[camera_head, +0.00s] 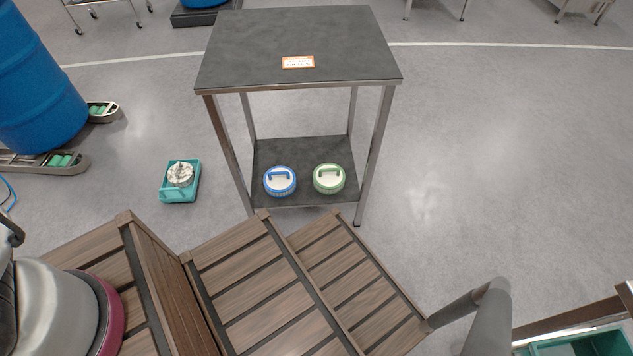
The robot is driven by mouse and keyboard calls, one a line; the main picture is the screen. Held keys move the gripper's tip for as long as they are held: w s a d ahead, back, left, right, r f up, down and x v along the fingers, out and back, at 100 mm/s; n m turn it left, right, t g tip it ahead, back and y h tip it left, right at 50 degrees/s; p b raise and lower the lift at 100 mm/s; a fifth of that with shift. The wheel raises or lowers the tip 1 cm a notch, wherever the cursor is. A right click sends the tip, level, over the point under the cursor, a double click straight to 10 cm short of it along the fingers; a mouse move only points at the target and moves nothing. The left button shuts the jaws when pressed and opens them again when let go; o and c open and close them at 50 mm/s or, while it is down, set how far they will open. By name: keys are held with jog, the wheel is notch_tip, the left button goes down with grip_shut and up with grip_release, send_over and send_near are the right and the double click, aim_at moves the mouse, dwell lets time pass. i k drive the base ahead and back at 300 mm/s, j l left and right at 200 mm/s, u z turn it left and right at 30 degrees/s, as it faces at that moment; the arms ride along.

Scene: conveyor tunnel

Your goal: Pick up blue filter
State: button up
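The blue filter (280,181) is a round disc with a blue rim, a white top and a blue bar handle. It lies on the left part of the lower shelf (301,200) of a metal-legged table. A similar green filter (328,178) lies to its right on the same shelf, with a small gap between them. Both filters have their handles facing up. The table's dark top (300,40) stands above and behind them, and does not hide them from this view. My gripper does not show in this view, so nothing is seen near the blue filter.
Brown slatted wooden steps (255,285) lie in front of the table, with a grey rail (487,305) at their right. A teal tray (180,195) with a metal part sits on the floor at left. A blue drum (35,85) stands further left. The floor right of the table is clear.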

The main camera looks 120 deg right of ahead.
aim_at(280, 182)
jog(key=z, duration=2.45)
jog(key=k+z, duration=0.15)
jog(key=z, duration=0.25)
jog(key=k+z, duration=0.15)
jog(key=z, duration=0.2)
jog(key=k+z, duration=0.15)
jog(key=z, duration=0.25)
jog(key=k+l+z, duration=0.1)
jog(key=z, duration=0.3)
jog(key=k, duration=0.05)
